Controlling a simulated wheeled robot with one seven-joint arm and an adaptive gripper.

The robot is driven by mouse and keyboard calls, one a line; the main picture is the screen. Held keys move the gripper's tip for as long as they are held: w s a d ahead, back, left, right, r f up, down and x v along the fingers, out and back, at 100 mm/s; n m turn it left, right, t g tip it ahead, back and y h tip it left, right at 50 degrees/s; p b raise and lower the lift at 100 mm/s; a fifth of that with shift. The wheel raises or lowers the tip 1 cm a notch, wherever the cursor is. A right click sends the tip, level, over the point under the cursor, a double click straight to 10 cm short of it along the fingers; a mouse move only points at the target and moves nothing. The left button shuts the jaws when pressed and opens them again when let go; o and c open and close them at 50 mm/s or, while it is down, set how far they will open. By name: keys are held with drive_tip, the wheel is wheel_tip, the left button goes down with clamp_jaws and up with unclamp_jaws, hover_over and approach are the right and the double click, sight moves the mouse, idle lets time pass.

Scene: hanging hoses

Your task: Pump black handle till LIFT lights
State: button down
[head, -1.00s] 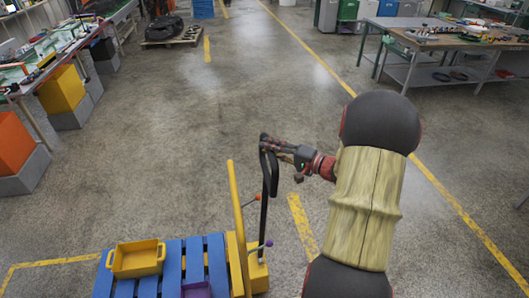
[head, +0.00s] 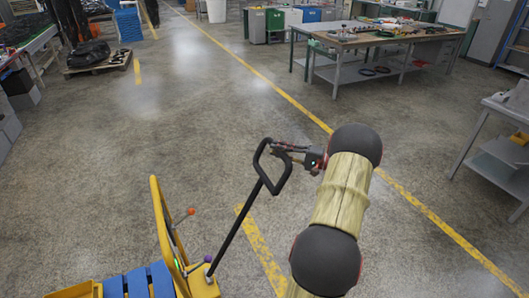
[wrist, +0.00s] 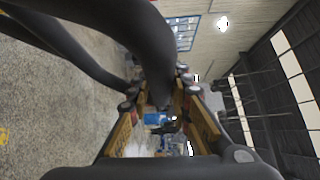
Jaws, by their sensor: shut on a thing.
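The black handle (head: 233,228) is a long bar with a closed loop grip at its top. It rises from the yellow base of a lift truck (head: 203,284) and leans to the right in the head view. My gripper (head: 281,149) is shut on the right upper side of the loop. In the wrist view the black handle tube (wrist: 150,35) runs down between the two fingers of my gripper (wrist: 165,105). I cannot make out a lit LIFT sign; a small green spot shows on the yellow frame.
The truck's yellow upright (head: 163,235) carries an orange knob (head: 191,211) and a purple knob (head: 207,259). A workbench (head: 372,38) stands behind, a grey table (head: 490,150) at right. The floor between is clear.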

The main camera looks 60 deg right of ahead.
drive_tip(key=shift+s+d+f, duration=0.65)
drive_tip(key=shift+d+f, duration=0.1)
drive_tip(key=shift+d, duration=0.2)
drive_tip(key=c, duration=1.6)
unclamp_jaws()
drive_tip(key=v, duration=1.2)
drive_tip(key=shift+d+r, duration=0.1)
drive_tip(key=shift+w, duration=0.1)
